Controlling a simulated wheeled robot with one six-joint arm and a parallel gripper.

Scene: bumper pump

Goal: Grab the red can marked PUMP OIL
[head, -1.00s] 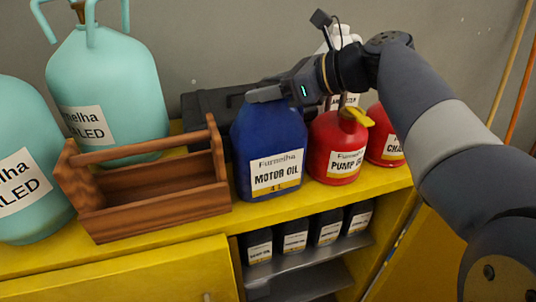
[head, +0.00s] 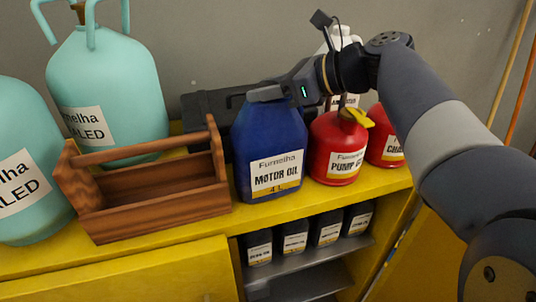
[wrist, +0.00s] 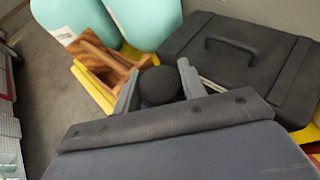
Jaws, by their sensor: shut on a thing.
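The red can (head: 336,147) stands upright on the yellow cabinet top, with a yellow spout and a white label reading PUMP and a partly legible second word. My gripper (head: 265,93) is not at it, but to its left, over the top of the blue MOTOR OIL jug (head: 268,145). In the wrist view, my gripper's fingers (wrist: 158,82) are on either side of a round black cap (wrist: 160,87), which appears to be the jug's, and are shut on it. The blue jug stands upright. The red can does not show in the wrist view.
A second red can (head: 385,138) stands right of the PUMP can. A wooden tool carrier (head: 155,205) and teal cylinders (head: 110,95) are at left. A black case (head: 205,105) lies behind the blue jug, with a white bottle (head: 340,40) behind the cans. Small black bottles (head: 295,238) stand below.

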